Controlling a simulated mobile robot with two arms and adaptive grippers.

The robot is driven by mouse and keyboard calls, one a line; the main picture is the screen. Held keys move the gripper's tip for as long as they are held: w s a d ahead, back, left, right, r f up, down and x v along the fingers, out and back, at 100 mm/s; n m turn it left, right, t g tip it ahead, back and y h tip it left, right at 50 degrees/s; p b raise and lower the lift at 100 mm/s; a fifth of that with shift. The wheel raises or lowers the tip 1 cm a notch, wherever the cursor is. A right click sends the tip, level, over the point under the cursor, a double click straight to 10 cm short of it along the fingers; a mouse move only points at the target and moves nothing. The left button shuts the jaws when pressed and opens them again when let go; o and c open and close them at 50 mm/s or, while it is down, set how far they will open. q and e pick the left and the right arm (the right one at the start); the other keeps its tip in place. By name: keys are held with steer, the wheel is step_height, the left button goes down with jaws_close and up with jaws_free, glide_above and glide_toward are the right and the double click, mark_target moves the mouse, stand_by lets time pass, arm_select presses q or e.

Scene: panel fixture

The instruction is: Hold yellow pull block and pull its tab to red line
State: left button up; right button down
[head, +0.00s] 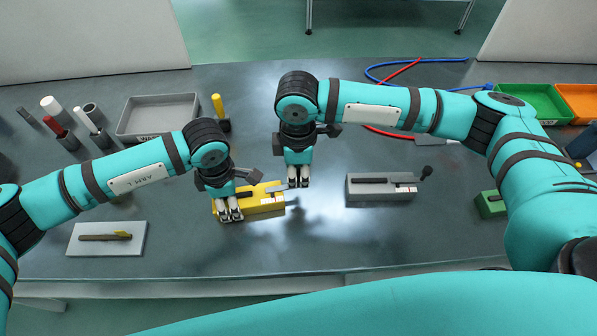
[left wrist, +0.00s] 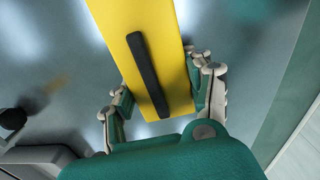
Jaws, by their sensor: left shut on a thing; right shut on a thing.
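The yellow pull block (head: 262,206) lies on the table in front of me, slightly tilted in the picture. My left gripper (head: 229,214) is shut on its left end, with a finger on each side. The left wrist view shows the yellow block (left wrist: 160,35), with a black strip along its top, between the fingers of my left gripper (left wrist: 163,96). A grey tab (head: 277,189) reaches out at the block's right end. My right gripper (head: 298,183) is shut on the tab's outer end; its fingers hide the grip. I cannot make out the red line.
A grey block with a black knob (head: 380,188) stands to the right, and a green block (head: 489,204) farther right. A white plate (head: 80,240) lies at left. A grey bin (head: 157,117), a yellow-handled tool (head: 218,105) and several cylinders stand behind. The front table strip is clear.

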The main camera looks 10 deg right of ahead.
arm_select(q)
steer(key=shift+a, duration=0.15)
arm_select(e)
steer(key=shift+a, duration=1.05)
steer(key=c, duration=1.2)
jaws_free()
arm_select(q)
steer(key=o, duration=1.5)
steer(key=shift+o, duration=0.2)
arm_select(e)
step_height(320, 180, up, 12)
steer(key=shift+w, duration=0.3)
